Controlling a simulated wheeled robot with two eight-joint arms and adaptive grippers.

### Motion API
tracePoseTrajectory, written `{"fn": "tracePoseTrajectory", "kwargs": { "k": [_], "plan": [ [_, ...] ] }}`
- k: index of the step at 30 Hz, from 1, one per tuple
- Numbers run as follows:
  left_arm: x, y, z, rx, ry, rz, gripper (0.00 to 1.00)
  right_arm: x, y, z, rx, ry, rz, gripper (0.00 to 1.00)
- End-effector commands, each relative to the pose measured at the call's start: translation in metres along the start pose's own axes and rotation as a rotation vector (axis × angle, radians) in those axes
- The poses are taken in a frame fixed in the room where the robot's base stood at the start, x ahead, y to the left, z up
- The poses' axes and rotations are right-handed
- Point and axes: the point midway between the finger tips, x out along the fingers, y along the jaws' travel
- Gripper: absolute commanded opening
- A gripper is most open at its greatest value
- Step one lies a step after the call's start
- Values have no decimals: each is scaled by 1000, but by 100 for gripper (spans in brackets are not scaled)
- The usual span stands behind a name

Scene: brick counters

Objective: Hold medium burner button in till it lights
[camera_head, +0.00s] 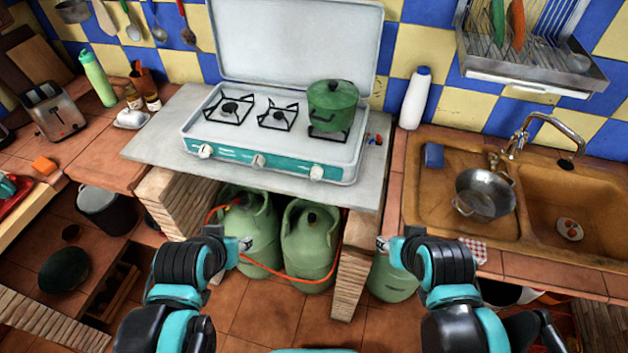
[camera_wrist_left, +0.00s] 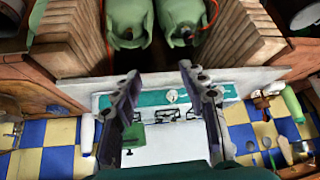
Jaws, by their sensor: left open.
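The white three-burner stove (camera_head: 270,140) has a teal front panel with a left knob (camera_head: 205,151), a middle knob (camera_head: 258,160) and a right knob (camera_head: 317,172). A green pot (camera_head: 332,103) sits on the right burner; the left burner (camera_head: 229,109) and middle burner (camera_head: 277,115) are bare. No flame is visible. My left gripper (camera_head: 232,243) is below and in front of the stove, apart from it. In the left wrist view its fingers (camera_wrist_left: 158,74) are spread and empty, with a knob (camera_wrist_left: 172,95) seen beyond them. My right gripper (camera_head: 392,244) is in front, right of the stove; its fingers are unclear.
Green gas bottles (camera_head: 310,240) with an orange hose stand under the counter between brick pillars (camera_head: 354,280). A white bottle (camera_head: 415,98) stands right of the stove, near the sink (camera_head: 440,185) with a metal pan (camera_head: 485,193). A toaster (camera_head: 53,110) is at left. The stove front is clear.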

Motion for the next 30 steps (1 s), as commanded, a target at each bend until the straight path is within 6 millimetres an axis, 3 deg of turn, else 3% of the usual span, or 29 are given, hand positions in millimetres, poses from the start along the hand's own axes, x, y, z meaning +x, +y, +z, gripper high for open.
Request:
{"fn": "tracePoseTrajectory", "kwargs": {
  "k": [1,3,4,30],
  "plan": [
    [0,0,0,0,0,0,23,0,0,0,0,0,0,40],
    [0,0,0,0,0,0,4,0,0,0,0,0,0,40],
    [0,0,0,0,0,0,0,0,0,0,0,0,0,40],
    [0,0,0,0,0,0,0,0,0,0,0,0,0,40]
  ]
}}
